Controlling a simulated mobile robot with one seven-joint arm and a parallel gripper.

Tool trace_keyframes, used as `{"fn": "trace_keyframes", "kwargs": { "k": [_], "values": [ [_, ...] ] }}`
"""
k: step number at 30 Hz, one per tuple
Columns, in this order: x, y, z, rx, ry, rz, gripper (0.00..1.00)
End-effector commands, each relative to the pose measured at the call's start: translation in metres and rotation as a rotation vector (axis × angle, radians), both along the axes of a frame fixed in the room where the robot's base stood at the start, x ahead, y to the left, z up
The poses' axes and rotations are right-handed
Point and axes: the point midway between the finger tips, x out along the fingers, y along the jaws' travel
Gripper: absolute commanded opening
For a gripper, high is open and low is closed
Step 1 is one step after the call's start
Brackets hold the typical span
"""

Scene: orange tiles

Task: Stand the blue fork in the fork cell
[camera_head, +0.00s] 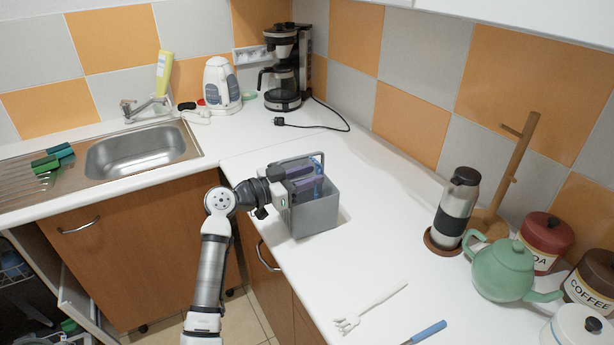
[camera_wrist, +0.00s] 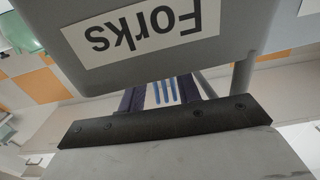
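The grey cutlery caddy (camera_head: 318,217) stands on the white counter, with a handle across its top. In the wrist view its wall (camera_wrist: 230,45) carries an upside-down "Forks" label (camera_wrist: 140,32). My gripper (camera_head: 310,185) reaches over the caddy from the left with its dark purple fingers apart. In the wrist view, the blue fork's tines (camera_wrist: 163,91) show between the fingers (camera_wrist: 170,95), with gaps beside them. A bit of blue (camera_head: 318,160) also shows at the caddy's back edge. The fork's lower part is hidden by the caddy wall.
A white fork-shaped utensil (camera_head: 370,307) and a blue-handled utensil (camera_head: 428,332) lie on the front counter. A teapot (camera_head: 502,272), a flask (camera_head: 456,210) and canisters stand at right. A coffee maker (camera_head: 285,75) and kettle (camera_head: 219,86) stand behind. The counter right of the caddy is clear.

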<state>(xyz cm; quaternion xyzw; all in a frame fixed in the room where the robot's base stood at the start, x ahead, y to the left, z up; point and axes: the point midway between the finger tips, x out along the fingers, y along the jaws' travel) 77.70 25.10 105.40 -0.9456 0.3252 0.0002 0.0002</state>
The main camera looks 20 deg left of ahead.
Motion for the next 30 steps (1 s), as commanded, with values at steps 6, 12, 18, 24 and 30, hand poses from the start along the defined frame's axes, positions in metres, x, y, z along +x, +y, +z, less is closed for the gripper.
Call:
{"fn": "trace_keyframes", "kwargs": {
  "k": [6, 12, 18, 24, 30],
  "values": [
    [-0.008, 0.007, -0.002, -0.001, -0.001, 0.002, 0.33],
    [-0.039, 0.031, -0.004, 0.002, -0.001, 0.004, 0.33],
    [-0.075, 0.060, -0.004, 0.002, 0.000, 0.004, 0.33],
    [-0.100, 0.078, -0.002, 0.000, 0.000, 0.002, 0.33],
    [-0.109, 0.085, 0.000, 0.000, 0.000, 0.000, 0.33]
  ]
}}
